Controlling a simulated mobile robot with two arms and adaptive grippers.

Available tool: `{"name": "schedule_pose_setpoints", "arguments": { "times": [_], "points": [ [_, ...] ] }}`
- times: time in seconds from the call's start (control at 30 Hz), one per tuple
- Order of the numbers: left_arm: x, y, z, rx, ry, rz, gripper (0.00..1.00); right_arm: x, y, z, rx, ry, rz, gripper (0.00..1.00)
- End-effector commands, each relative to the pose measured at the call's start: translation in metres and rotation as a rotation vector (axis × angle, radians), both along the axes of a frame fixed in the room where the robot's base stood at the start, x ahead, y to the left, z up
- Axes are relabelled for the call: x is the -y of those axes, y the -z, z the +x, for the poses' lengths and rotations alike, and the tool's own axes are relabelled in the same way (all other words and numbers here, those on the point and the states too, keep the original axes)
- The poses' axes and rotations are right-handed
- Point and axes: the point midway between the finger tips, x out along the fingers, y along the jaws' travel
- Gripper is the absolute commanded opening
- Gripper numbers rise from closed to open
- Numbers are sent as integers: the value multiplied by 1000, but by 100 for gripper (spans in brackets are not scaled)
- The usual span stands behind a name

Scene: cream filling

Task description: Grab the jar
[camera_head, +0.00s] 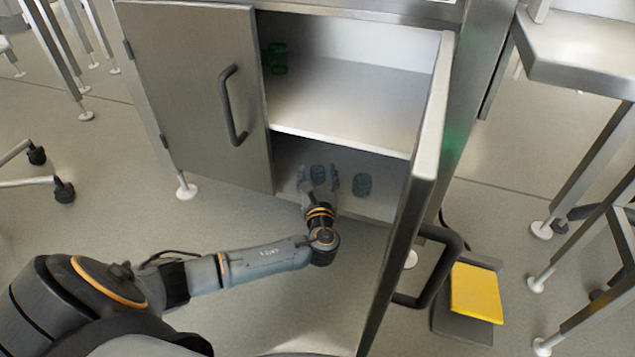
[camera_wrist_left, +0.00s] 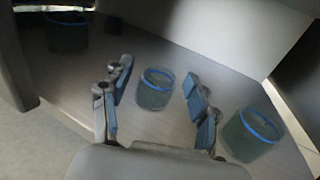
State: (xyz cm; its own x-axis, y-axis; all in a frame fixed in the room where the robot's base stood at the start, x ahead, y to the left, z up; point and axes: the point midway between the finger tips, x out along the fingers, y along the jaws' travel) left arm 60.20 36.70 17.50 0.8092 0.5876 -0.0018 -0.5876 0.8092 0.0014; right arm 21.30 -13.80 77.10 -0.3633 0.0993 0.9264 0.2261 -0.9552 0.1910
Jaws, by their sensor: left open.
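A clear bluish jar (camera_head: 318,173) stands upright on the cabinet's lower shelf. In the left wrist view this jar (camera_wrist_left: 154,92) has a blue rim and sits between and slightly beyond my fingers. My left gripper (camera_head: 318,182) reaches into the lower compartment. Its fingers are open on either side of the jar, with gaps visible in the wrist view. A second jar (camera_head: 362,185) stands to the right, outside the right finger; it also shows in the wrist view (camera_wrist_left: 249,136). A third jar (camera_wrist_left: 67,34) shows at the upper left of the wrist view. My right gripper is not in view.
The cabinet's left door (camera_head: 195,85) is closed and its right door (camera_head: 425,130) is open, standing right of my arm. Green jars (camera_head: 275,58) sit on the upper shelf (camera_head: 345,110). A yellow-topped pedal (camera_head: 476,292) is on the floor at right.

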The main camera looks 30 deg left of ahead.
Motion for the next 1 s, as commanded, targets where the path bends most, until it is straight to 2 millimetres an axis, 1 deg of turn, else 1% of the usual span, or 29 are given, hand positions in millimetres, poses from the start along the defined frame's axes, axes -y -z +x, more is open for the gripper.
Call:
{"name": "schedule_pose_setpoints", "arguments": {
  "times": [0.27,0.3,0.37,0.4,0.47,0.8,0.87,1.0],
  "points": [
    [-1,-1,2,0,1,0,60,0,1,0,0,0,0,40],
    [-1,-1,2,0,1,0,52,0,1,0,0,0,0,40],
    [-1,-1,2,0,1,0,40,0,1,0,-1,0,0,40],
    [-1,-1,1,0,0,0,31,0,1,0,-1,0,0,40],
    [-1,-1,1,0,0,0,20,0,1,0,-1,0,0,40],
    [-1,-2,1,0,0,0,19,0,-1,1,-1,0,0,40],
    [-1,-5,1,0,1,0,19,0,-3,1,-1,1,0,40],
    [-1,-16,2,1,1,-1,19,0,-13,1,-2,1,0,40]
  ]
}}
